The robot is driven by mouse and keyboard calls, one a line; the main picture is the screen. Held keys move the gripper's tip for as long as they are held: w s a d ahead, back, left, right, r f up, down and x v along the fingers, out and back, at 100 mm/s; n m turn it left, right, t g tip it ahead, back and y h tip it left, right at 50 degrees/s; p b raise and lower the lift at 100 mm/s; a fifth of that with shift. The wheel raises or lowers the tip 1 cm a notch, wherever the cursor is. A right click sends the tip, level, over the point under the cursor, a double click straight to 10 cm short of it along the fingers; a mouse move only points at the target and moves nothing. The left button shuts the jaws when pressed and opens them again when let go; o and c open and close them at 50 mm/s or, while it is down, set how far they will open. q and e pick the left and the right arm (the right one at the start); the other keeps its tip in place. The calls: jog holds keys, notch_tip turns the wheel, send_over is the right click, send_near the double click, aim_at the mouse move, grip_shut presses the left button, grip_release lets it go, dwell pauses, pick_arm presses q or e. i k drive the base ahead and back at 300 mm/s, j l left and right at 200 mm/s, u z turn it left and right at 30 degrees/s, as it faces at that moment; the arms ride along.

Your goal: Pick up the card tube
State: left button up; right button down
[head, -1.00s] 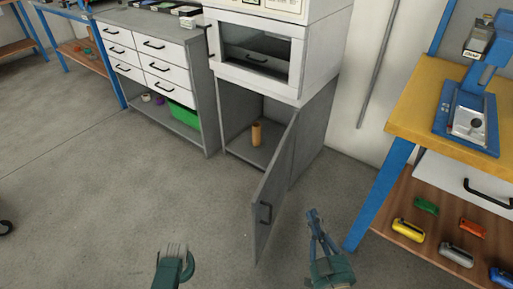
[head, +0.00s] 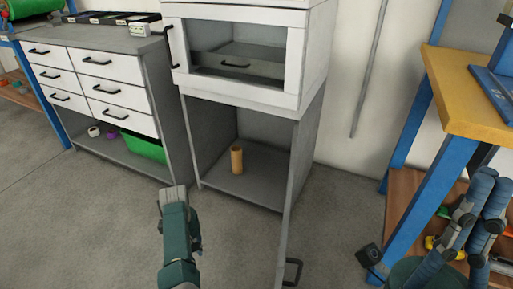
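The card tube (head: 237,159) is a tan, upright cylinder. It stands on the floor of the open grey lower cabinet (head: 210,140), under the white unit with a glass window. My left gripper (head: 172,193) is in front of the cabinet, below and left of the tube, and apart from it. Its fingers point up in the picture, and whether they are open or shut is unclear. My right gripper (head: 490,185) is at the lower right, in front of the workbench and far from the tube. The gap between its fingers is not clear. I see nothing held in either gripper.
The cabinet door (head: 289,215) stands open toward me, seen nearly edge-on, with a black handle (head: 292,271). A drawer unit (head: 160,80) with a green bin (head: 143,147) is on the left. The yellow-topped workbench (head: 465,90) is on the right. Grey floor is free at left.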

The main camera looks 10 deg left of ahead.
aim_at(237, 160)
jog(key=i+j+z, duration=0.15)
jog(key=j, duration=0.2)
jog(key=i+j+z, duration=0.2)
jog(key=j, duration=0.15)
jog(key=j+z, duration=0.15)
jog(key=j, duration=0.25)
jog(key=i+j+z, duration=0.2)
jog(key=j, duration=0.2)
jog(key=i+j+z, duration=0.15)
jog(key=j, duration=0.2)
jog(key=i+j+z, duration=0.1)
jog(key=j, duration=0.2)
jog(key=i+j+z, duration=0.15)
jog(key=j, duration=0.2)
jog(key=j+z, duration=0.4)
jog(key=j, duration=0.25)
jog(key=i, duration=0.05)
